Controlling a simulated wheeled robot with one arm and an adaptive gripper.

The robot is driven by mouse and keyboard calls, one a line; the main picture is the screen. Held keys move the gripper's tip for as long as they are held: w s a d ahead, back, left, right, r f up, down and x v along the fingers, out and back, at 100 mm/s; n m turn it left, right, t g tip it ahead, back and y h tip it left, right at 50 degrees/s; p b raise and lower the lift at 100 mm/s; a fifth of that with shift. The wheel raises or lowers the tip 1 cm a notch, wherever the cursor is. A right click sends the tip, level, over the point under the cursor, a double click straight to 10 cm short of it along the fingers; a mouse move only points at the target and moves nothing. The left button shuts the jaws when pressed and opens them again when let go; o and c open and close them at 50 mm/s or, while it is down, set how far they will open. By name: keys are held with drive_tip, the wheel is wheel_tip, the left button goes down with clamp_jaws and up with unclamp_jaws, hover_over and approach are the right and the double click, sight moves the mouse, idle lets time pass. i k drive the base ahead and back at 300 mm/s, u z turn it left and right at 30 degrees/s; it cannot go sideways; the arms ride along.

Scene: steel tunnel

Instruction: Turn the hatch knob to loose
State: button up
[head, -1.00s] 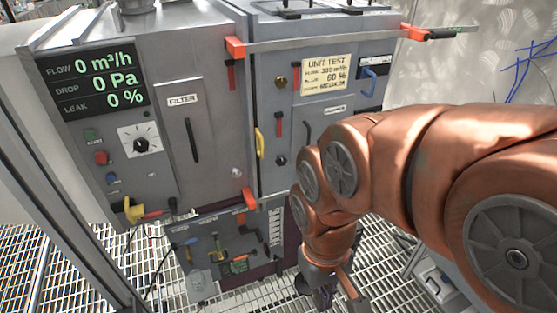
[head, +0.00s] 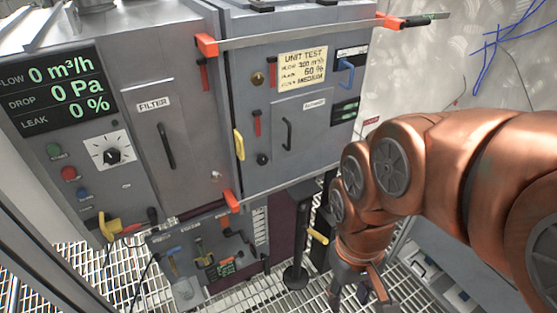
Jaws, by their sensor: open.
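The grey cabinet's right door (head: 320,125) is shut and carries a black handle, a round black knob (head: 263,159) low on its left and a brass knob (head: 257,78) higher up. The filter door (head: 160,100) to its left is shut, with a small pale knob (head: 215,174) at its lower right. I cannot read which knob is the hatch knob. My gripper (head: 360,289) points down, open and seemingly empty, low to the right of the cabinet and apart from every knob. Its fingertips are near the picture's bottom edge.
A display (head: 55,90) reads zero flow, drop and leak above a white dial (head: 108,152). Red clamps (head: 207,46) stick out at the door's edge. A tool board (head: 205,255) hangs below. A black stand (head: 296,250) rises from the grating floor.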

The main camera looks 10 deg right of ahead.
sight(262, 159)
drive_tip(key=k, duration=0.6)
drive_tip(key=u, duration=1.2)
drive_tip(key=i, duration=0.5)
drive_tip(key=z, duration=0.05)
